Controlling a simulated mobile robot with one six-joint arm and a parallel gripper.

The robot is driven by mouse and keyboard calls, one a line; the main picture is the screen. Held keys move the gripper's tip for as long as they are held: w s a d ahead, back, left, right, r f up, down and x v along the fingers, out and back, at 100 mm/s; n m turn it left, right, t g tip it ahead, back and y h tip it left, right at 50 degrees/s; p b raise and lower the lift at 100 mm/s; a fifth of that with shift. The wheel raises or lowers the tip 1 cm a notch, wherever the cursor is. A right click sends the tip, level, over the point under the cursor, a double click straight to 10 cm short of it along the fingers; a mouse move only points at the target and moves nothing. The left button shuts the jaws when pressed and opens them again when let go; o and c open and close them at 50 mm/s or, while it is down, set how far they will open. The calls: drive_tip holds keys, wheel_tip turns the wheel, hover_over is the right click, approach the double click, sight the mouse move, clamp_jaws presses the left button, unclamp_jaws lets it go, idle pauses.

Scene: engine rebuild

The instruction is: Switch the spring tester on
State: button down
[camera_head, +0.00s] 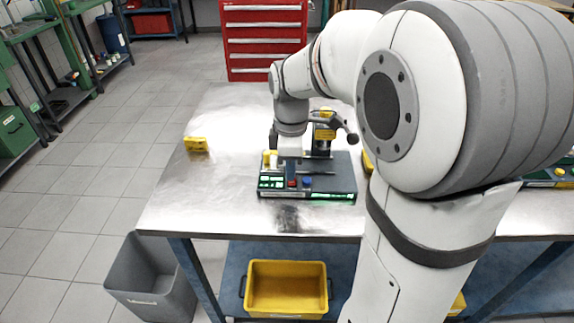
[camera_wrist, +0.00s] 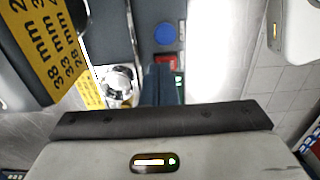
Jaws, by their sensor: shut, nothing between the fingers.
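The spring tester (camera_head: 335,180) is a dark grey unit on the metal bench, with a lever, a red button (camera_head: 292,183) and a blue button (camera_head: 307,182) at its front. Its small display (camera_head: 270,182) and a strip along its front edge glow green. My gripper (camera_head: 288,172) points down over the front left part of the tester, close behind the red button. In the wrist view my shut, empty fingers (camera_wrist: 160,72) are right beside the red button (camera_wrist: 166,60) and partly cover it. The blue button (camera_wrist: 165,33) is clear of them. I cannot tell whether the fingers touch the red button.
A yellow block (camera_head: 196,144) lies on the bench to the left. A yellow plate with millimetre marks (camera_wrist: 38,45) stands close to my gripper. A yellow bin (camera_head: 286,289) sits on the shelf below; a grey bin (camera_head: 155,280) stands on the floor.

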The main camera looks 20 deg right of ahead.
drive_tip(key=shift+d+f+g+p, duration=0.1)
drive_tip(key=shift+f+g+p, duration=0.35)
drive_tip(key=shift+p, duration=0.4)
drive_tip(key=shift+f, duration=0.3)
drive_tip(key=shift+s, duration=0.1)
drive_tip(key=shift+s+a, duration=0.2)
drive_tip(key=shift+s, duration=0.25)
wheel_tip(320, 180, up, 15)
drive_tip(key=w+p, duration=0.2)
drive_tip(key=p, duration=0.2)
drive_tip(key=shift+w+d, duration=0.3)
drive_tip(key=shift+d, duration=0.1)
